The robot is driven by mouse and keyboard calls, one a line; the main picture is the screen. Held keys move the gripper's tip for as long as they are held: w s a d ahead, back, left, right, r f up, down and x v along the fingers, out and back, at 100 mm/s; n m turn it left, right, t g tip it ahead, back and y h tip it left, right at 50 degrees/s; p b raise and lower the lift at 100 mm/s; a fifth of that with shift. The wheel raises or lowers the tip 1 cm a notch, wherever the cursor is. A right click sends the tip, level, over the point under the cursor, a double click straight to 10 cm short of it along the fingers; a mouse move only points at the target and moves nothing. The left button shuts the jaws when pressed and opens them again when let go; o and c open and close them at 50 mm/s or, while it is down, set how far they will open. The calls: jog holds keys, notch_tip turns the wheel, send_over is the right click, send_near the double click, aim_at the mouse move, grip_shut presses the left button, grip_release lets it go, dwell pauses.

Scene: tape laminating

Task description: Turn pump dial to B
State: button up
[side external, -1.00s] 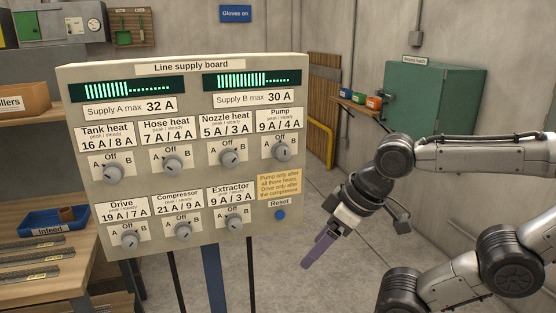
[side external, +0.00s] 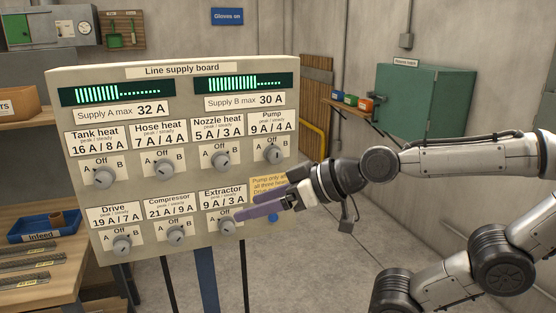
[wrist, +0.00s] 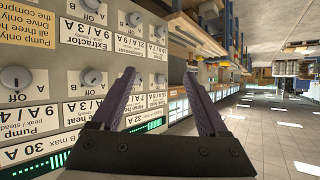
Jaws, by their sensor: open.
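The pump dial (side external: 274,154) is a grey knob at the upper right of the line supply board (side external: 180,190), under its 9 A / 4 A label. Its pointer appears to be at Off. In the wrist view, where the labels are upside down, the pump dial (wrist: 15,78) is at the left edge. My gripper (side external: 258,205) is open and empty, with purple fingers pointing left in front of the board's lower right, below the pump dial. The fingers overlap the area by the extractor dial (side external: 227,227); contact cannot be told. In the wrist view my gripper (wrist: 160,75) has nothing between its fingers.
The nozzle heat dial (side external: 220,157) is left of the pump dial. The blue reset button (side external: 272,217) and a partly hidden orange note (side external: 262,185) are near my fingers. A shelf with small boxes (side external: 351,100) and a green cabinet (side external: 425,100) stand behind. Floor right of the board is clear.

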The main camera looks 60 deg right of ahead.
jog(key=w+d+r+m+t+h, duration=0.3)
jog(key=d+r+m+t+h, duration=0.2)
jog(key=d+r+m+h, duration=0.15)
jog(key=m+g+h, duration=0.4)
jog(key=h, duration=0.3)
send_near(277, 158)
jog(key=shift+x, duration=4.7)
